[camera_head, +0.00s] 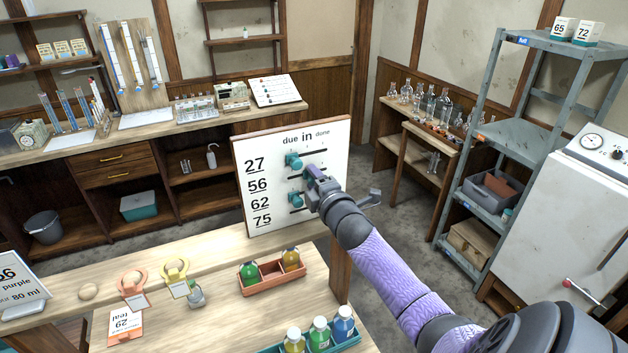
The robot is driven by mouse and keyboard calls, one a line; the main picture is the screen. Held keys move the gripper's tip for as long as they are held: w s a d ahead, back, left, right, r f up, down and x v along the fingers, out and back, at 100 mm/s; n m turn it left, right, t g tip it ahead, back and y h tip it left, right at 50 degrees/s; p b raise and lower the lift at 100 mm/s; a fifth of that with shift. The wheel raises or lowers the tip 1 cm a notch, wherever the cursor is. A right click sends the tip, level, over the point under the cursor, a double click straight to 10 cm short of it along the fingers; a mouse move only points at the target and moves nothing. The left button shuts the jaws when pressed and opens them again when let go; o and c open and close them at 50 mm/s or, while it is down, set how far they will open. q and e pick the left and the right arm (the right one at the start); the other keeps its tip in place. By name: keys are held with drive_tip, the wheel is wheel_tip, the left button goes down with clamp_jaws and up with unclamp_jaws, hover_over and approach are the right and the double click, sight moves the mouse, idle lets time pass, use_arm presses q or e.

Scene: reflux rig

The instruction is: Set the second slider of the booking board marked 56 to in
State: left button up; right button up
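The white booking board (340,140) stands upright at the back edge of the wooden table, with columns due, in and done and rows 27, 56, 62 and 75. The top teal slider (293,160) sits toward the due side. Another teal slider (296,199) shows lower down, also toward the due side. My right gripper (313,174) is at the board's face, at about the height of the second row and under the in column. It largely hides the second slider, and I cannot tell whether its fingers are shut on it. My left gripper is not in view.
An orange tray (273,287) with small bottles stands before the board. A teal rack (309,346) with several bottles is at the table's front. Orange (133,283) and yellow (174,270) ring holders lie at left. A grey shelf (510,140) stands at right.

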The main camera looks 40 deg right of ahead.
drive_tip(key=v, duration=1)
drive_tip(key=shift+b, duration=0.3)
